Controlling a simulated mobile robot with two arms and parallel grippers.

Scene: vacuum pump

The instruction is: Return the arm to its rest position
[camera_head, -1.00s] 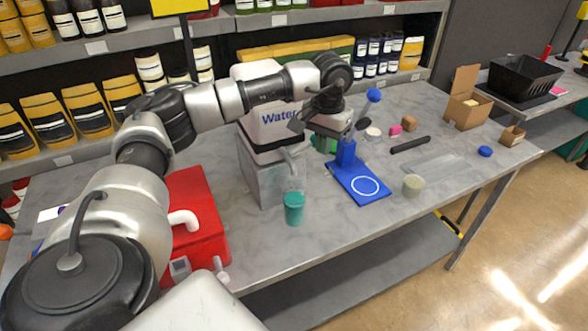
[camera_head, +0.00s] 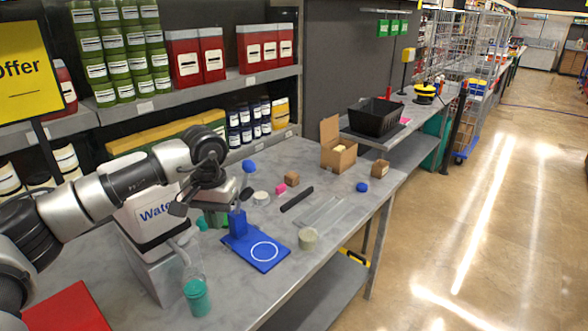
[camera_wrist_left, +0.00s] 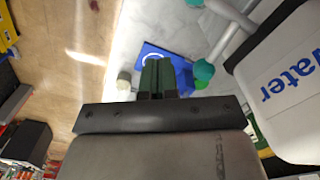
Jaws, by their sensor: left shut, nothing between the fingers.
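My left arm reaches in from the left in the head view, over the table (camera_head: 225,300). My right gripper is in neither view.
A red case (camera_head: 65,310) is at the lower left. Stocked shelves (camera_head: 200,85) rise behind. Open floor (camera_head: 470,230) lies to the right.

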